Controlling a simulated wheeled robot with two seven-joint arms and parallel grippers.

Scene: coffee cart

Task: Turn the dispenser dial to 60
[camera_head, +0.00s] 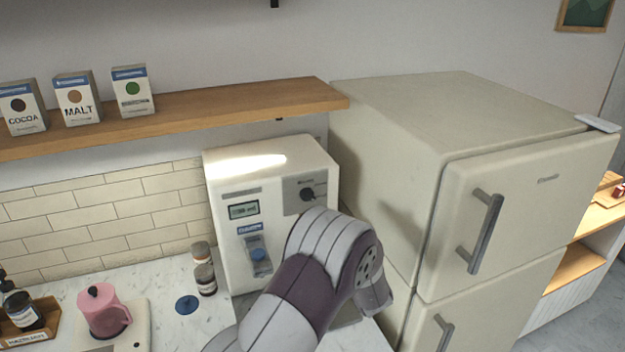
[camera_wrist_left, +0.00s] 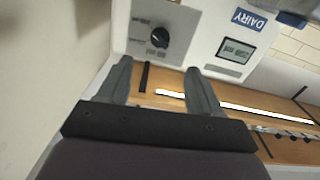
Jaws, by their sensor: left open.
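The dispenser (camera_head: 219,187) is a white box standing on the counter beside the fridge. Its black round dial (camera_head: 307,195) sits on a grey panel at the upper right of its front; the dial also shows in the left wrist view (camera_wrist_left: 153,38). A small display (camera_head: 244,210) is left of the dial, its digits too small to read surely. In the left wrist view my left gripper (camera_wrist_left: 158,66) is open and empty, its two fingers spread just short of the dial and not visibly touching it. In the head view my arm hides that gripper. My right gripper is not in view.
A cream fridge (camera_head: 400,130) stands close on the right. A wooden shelf (camera_head: 220,112) with several cartons runs above. Two small jars (camera_head: 205,279), a blue lid (camera_head: 187,304) and a pink pitcher (camera_head: 104,312) are on the counter at left.

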